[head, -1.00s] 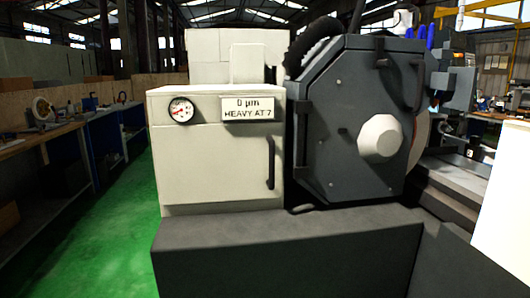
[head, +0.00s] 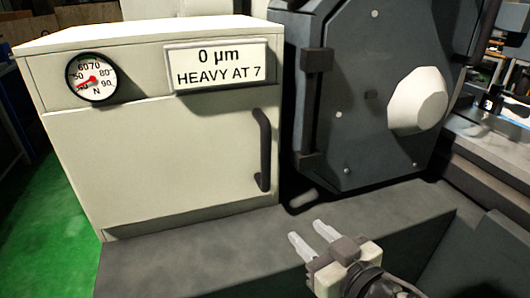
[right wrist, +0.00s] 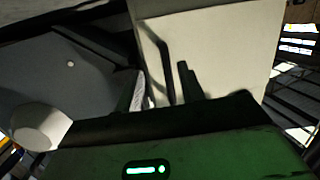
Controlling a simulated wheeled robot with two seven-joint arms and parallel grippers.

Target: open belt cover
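The belt cover appears to be the cream panel (head: 165,160) on the front of the cream box at left, and it is closed. Its upright dark bar handle (head: 264,150) is at the panel's right edge. In the right wrist view the cream panel (right wrist: 225,50) and dark handle (right wrist: 158,60) show tilted. My right gripper (head: 308,234) is open and empty, its two pale fingers apart. In the head view it shows below and right of the handle, not touching it. My left gripper is out of view.
A round gauge (head: 92,77) and a sign reading "0 µm HEAVY AT 7" (head: 217,64) are above the panel. The dark grinder guard (head: 365,120) with a pale knob (head: 418,100) stands at right. A grey base ledge (head: 200,255) juts out below. Green floor is free at left.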

